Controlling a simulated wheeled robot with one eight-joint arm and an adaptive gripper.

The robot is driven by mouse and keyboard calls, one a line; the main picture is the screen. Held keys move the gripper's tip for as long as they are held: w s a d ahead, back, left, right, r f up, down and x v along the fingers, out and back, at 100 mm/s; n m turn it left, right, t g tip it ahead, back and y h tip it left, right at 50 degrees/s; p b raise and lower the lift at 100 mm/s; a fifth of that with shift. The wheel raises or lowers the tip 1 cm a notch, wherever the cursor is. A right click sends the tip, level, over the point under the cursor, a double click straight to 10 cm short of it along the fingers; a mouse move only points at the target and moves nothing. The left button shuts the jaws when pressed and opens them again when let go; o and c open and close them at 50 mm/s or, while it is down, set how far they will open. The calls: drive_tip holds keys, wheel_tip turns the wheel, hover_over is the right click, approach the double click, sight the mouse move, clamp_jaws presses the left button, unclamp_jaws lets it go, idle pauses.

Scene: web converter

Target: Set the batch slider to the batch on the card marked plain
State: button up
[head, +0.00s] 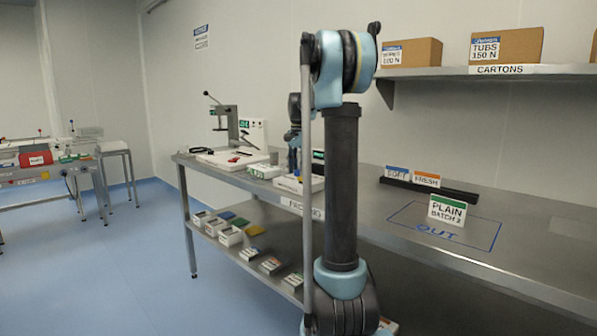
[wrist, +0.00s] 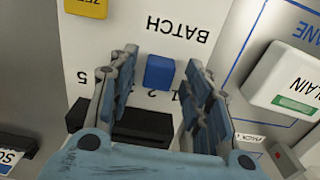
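The batch slider has a blue knob (wrist: 160,72) on a white panel marked BATCH (wrist: 177,28), seen upside down in the wrist view. Printed numbers run beside it; 5 shows at the left and low numbers near the knob, some hidden by my fingers. My gripper (wrist: 161,60) is open, its fingers on either side of the knob; I cannot tell whether they touch it. The knob's exact number is unclear. In the head view, the plain card (head: 447,209) stands on the bench with a green top band and reads PLAIN, BATCH 2. My arm mostly hides the panel there.
A white block marked PLAIN (wrist: 288,80) lies right of the panel in the wrist view. A yellow piece (wrist: 87,7) is at the upper left. A dark rack (head: 402,183) with blue and orange cards stands behind the plain card. The bench right of it is clear.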

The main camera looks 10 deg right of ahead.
wheel_tip(320, 180, up, 12)
idle(0.7)
drive_tip(key=shift+f, duration=0.1)
